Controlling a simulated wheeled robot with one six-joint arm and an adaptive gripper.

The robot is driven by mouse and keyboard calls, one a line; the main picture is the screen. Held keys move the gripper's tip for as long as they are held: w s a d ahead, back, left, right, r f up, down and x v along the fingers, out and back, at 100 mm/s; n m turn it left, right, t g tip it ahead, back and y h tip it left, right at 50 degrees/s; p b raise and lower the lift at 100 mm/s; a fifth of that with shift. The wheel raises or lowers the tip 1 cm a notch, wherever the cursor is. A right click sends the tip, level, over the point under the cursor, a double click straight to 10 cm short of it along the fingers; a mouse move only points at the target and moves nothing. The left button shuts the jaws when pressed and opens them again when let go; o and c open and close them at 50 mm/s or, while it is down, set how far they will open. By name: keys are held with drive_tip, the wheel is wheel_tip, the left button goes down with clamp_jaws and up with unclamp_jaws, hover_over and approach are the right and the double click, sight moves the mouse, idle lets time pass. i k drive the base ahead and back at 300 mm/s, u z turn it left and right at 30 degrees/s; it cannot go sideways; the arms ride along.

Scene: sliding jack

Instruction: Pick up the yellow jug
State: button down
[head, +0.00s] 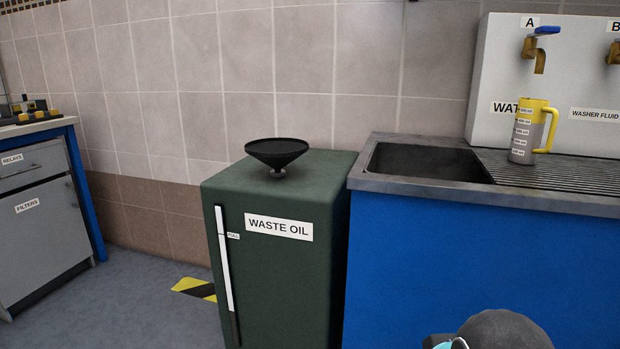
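The yellow jug (524,143) stands upright on the ribbed drainer (582,180) to the right of the sink basin, in front of the white tap panel. It has a yellow rim, a yellow handle on its right side and a greyish lower body with measuring labels. It stands below tap A (541,50), with a gap between its rim and the spout. My gripper is not in view; a dark rounded part of my arm shows at the bottom edge, right of the middle.
A green waste oil cabinet (275,267) with a black funnel (277,150) on top stands left of the blue sink unit (440,270). A second tap (613,53) marked B is right of the jug. Grey drawers (38,220) stand far left. Floor between is clear.

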sight(530, 118)
drive_tip(key=u, duration=3.2)
drive_tip(key=k, duration=2)
drive_tip(key=z, duration=1.6)
